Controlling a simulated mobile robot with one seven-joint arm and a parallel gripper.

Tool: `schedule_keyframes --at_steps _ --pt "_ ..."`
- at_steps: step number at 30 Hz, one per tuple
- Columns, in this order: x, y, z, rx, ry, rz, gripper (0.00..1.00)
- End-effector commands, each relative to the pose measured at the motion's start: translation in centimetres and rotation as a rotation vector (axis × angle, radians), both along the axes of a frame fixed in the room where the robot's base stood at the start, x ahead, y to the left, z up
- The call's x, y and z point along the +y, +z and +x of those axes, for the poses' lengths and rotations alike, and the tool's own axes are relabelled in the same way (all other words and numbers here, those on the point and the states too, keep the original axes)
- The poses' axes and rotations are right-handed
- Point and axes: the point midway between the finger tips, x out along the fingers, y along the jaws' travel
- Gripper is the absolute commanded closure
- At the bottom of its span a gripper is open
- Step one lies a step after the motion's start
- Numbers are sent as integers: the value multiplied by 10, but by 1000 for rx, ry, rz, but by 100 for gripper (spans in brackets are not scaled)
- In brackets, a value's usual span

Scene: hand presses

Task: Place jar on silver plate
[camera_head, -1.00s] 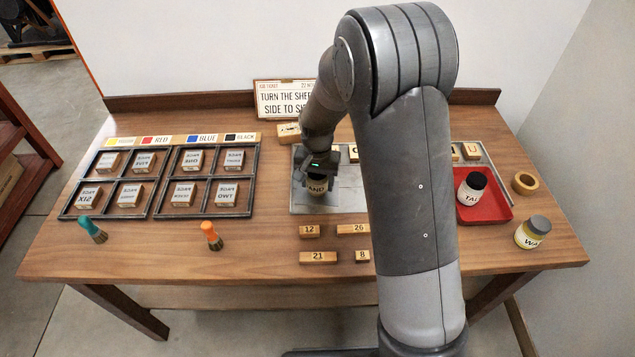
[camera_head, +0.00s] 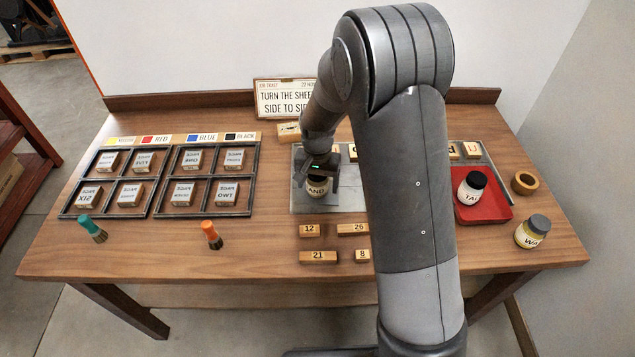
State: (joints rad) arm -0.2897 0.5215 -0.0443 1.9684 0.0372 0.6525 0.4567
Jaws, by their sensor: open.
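A jar (camera_head: 317,187) with a cream label reading "AND" stands upright on the silver plate (camera_head: 350,199), towards its left end. My gripper (camera_head: 318,175) is open, right above and around the top of this jar, and hides its lid. Two more jars stand on the right: one with a black lid (camera_head: 471,188) on the red tray (camera_head: 497,211), and one with a grey lid and yellow contents (camera_head: 533,232) on the bare table.
Two dark compartment trays with printing blocks (camera_head: 154,208) lie on the left. A teal brush (camera_head: 92,229) and an orange brush (camera_head: 211,235) stand in front. Small number blocks (camera_head: 318,257) lie before the plate.

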Motion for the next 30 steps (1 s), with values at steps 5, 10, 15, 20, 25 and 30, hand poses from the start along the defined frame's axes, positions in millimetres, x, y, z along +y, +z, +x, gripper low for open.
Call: schedule_keyframes --at_steps 5,10,15,20,25,30 --pt "0 26 1 -5 0 1 23" --pt "0 64 1 -6 0 2 23" --pt "0 96 1 -4 0 1 23" --pt "0 115 1 -2 0 1 23" --pt "0 121 0 -1 0 0 23" --pt "-9 137 -8 -23 7 8 23"
